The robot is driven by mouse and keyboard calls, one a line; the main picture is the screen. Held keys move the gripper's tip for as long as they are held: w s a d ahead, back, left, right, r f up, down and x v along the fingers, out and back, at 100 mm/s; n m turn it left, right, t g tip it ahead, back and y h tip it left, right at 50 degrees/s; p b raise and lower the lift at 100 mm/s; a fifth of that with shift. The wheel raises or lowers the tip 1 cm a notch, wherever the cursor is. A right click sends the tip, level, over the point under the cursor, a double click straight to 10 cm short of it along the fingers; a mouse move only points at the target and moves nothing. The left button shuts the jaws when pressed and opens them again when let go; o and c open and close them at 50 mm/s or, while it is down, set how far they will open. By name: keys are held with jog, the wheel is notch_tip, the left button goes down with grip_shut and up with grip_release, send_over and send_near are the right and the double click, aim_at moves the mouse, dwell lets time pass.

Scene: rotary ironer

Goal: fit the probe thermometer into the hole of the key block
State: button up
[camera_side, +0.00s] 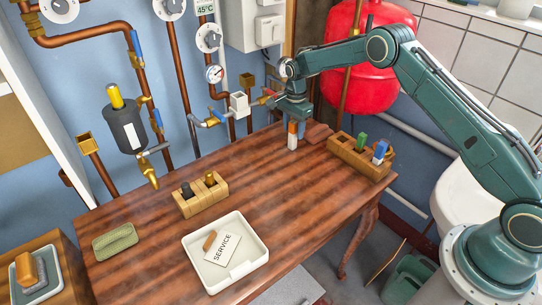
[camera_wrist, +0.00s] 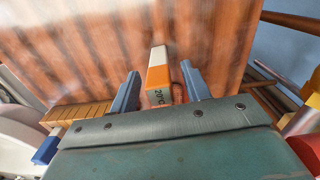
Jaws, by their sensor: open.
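The probe thermometer (camera_wrist: 158,72), a slim orange and white piece with a dark "20°C" face, stands between my open fingers in the wrist view. A gap shows on each side of it. In the side view the thermometer (camera_side: 292,140) is upright at the table's back, with my gripper (camera_side: 293,118) over its top. Two wooden blocks are in view, and I cannot tell for sure which is the key block. A block (camera_side: 206,203) at mid-table holds a black and a brass piece. A longer block (camera_side: 349,160) at right holds green and blue pieces.
A white tray (camera_side: 216,283) with a "SERVICE" card lies at the front. A green pad (camera_side: 115,241) lies at left. Copper pipes and valves (camera_side: 150,165) line the back wall. The table (camera_side: 265,205) is clear between the blocks.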

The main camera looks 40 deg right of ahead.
grip_shut()
jog(key=shift+r, duration=0.15)
notch_tip(320, 180, up, 20)
dwell(0.9)
dwell(0.4)
